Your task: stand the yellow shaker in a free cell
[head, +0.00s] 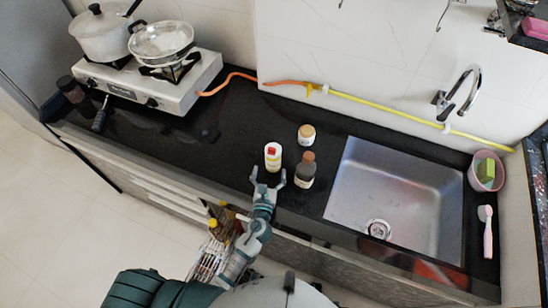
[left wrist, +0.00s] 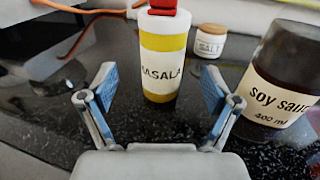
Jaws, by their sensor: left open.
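The yellow shaker (head: 272,157) stands upright on the black counter, with a red cap and a white label. In the left wrist view the shaker (left wrist: 163,58) shows yellow bands and the word MASALA; its cap is cut off by the top edge. My left gripper (head: 268,176) is open and empty at the counter's front side. Its two fingers (left wrist: 158,88) are spread on either side of the shaker's lower part in that view, with the shaker beyond them. A wire-like holder (head: 210,260) with yellow and brown items shows below the counter edge; its cells cannot be made out. My right gripper is not seen.
A dark soy sauce bottle (head: 305,170) stands close to the shaker's right. A white salt jar (head: 306,134) stands behind. The steel sink (head: 395,195) is further right. A stove (head: 150,80) with pots is at left; the counter between (head: 215,135) is mostly clear.

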